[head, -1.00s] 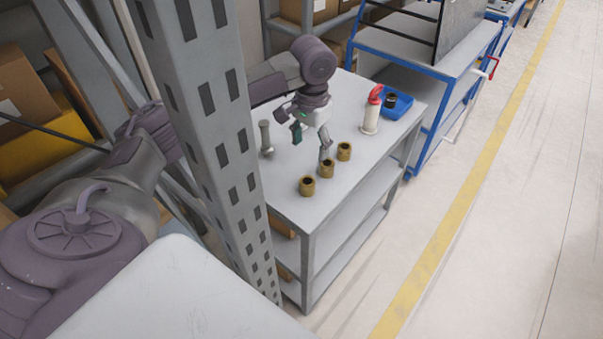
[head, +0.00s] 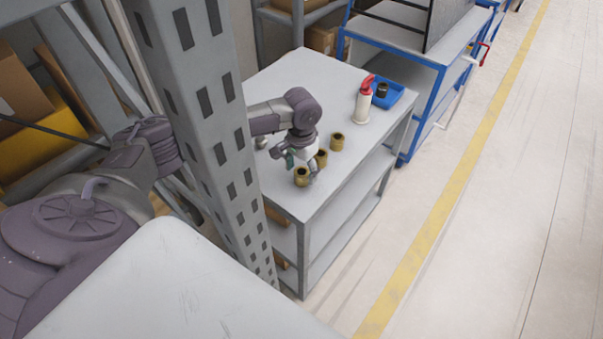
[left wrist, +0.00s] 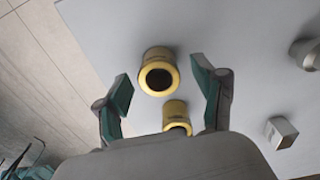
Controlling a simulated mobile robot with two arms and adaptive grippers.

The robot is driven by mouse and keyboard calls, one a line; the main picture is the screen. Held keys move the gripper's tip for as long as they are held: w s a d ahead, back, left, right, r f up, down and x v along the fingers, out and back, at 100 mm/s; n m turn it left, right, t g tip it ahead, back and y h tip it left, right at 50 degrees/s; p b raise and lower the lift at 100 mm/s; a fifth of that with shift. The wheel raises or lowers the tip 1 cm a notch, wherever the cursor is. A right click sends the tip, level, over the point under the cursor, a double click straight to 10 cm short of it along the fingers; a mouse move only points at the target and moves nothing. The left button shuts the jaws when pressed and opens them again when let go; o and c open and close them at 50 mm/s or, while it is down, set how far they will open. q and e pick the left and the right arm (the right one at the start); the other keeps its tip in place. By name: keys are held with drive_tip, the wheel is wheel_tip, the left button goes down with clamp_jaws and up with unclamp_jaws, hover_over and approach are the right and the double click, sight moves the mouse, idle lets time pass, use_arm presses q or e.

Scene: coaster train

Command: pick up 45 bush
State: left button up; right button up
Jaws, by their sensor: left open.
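Three brass-coloured bushes stand in a row on the grey table: a front one (head: 301,178), a middle one (head: 321,159) and a back one (head: 337,142). I cannot tell by size which is the 45 bush. My left gripper (head: 302,165) is open and empty, low over the front bush. In the left wrist view, one bush (left wrist: 158,75) shows between the spread green fingertips (left wrist: 163,84), apart from both.
Grey metal shapes (left wrist: 306,53) show at the right of the wrist view. A shelf upright (head: 205,130) stands left of the table.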

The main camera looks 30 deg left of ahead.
use_arm(q)
drive_tip(key=c, duration=1.3)
